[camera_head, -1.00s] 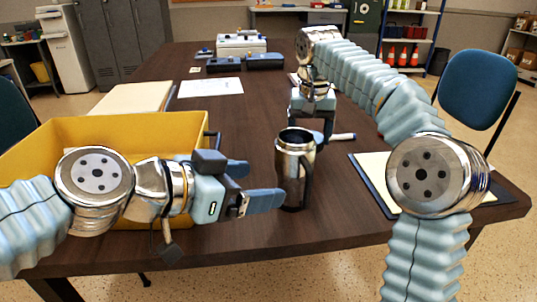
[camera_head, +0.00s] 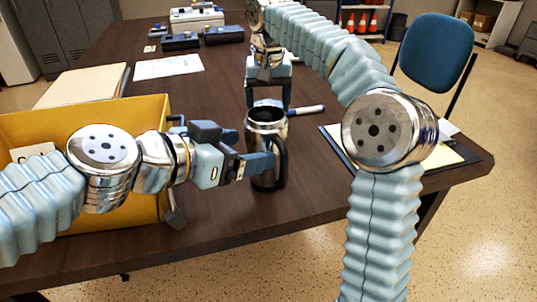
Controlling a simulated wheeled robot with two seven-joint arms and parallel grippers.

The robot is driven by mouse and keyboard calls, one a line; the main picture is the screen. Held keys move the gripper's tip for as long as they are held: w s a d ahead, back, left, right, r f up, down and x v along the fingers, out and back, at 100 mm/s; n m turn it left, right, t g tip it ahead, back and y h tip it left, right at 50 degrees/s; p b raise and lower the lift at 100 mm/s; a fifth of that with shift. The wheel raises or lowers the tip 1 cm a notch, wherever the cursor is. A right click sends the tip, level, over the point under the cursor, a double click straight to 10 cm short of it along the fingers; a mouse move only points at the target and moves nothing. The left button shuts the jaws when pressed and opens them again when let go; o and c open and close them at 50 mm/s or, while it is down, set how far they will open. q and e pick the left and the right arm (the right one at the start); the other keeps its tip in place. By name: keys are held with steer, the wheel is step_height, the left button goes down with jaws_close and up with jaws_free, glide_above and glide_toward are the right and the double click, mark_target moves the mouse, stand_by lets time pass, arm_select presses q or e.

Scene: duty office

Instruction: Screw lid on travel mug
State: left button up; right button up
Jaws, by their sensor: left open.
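The travel mug (camera_head: 265,136) is a steel cup with a dark handle on its right side. It stands upright on the table, and its dark top looks open. My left gripper (camera_head: 250,150) is open at the mug's left side. Its nearer blue finger overlaps the lower front of the mug, and its other finger is at the left edge. I cannot tell whether they touch it. My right gripper (camera_head: 268,103) points down just behind the mug, its fingers apart. The mug hides what may be between them. I cannot make out a lid.
A yellow bin (camera_head: 95,115) stands at the left under my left arm. A marker (camera_head: 305,110) lies right of the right gripper. A clipboard (camera_head: 345,148) is partly behind my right arm. Folders (camera_head: 80,85) and a paper sheet (camera_head: 168,66) lie farther back. The table's front edge is near.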

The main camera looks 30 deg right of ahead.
arm_select(q)
steer(key=shift+w+d+f, duration=0.1)
steer(key=shift+d+f, duration=0.05)
steer(key=shift+d, duration=0.15)
steer(key=x, duration=0.5)
steer(key=shift+w+f, duration=0.15)
steer(key=shift+w, duration=0.05)
steer(key=c, duration=0.9)
